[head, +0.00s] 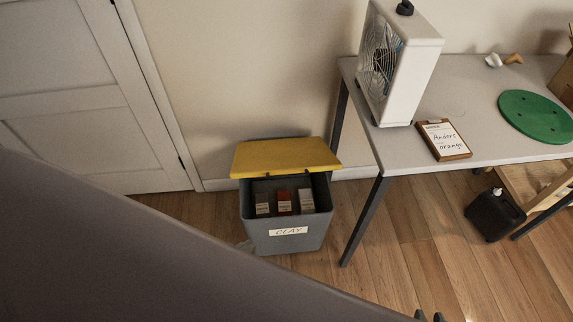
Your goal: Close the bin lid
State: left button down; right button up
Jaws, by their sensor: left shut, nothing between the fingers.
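The grey bin (287,238) stands on the floor by the wall, left of the table. Its front carries a label reading CLAY. The yellow lid (286,156) is open, tilted up at the back of the bin near the wall. Inside the bin are several blocks, one of them an orange-red packet (284,202). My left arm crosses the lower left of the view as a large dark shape. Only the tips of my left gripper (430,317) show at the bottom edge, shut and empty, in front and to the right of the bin. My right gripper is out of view.
A grey table (460,75) stands right of the bin, its dark leg (362,222) close by. A white door (85,95) is at left.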

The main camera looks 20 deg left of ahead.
aim_at(277, 159)
jog(key=j+z, duration=0.25)
jog(key=z, duration=0.15)
jog(key=j+z, duration=0.3)
jog(key=z, duration=0.15)
jog(key=k+j+z, duration=0.1)
jog(key=j+z, duration=0.25)
jog(key=j, duration=0.4)
jog(key=k+j, duration=0.1)
jog(key=j, duration=0.7)
jog(key=k+j+z, duration=0.1)
jog(key=j, duration=0.25)
jog(key=k, duration=0.05)
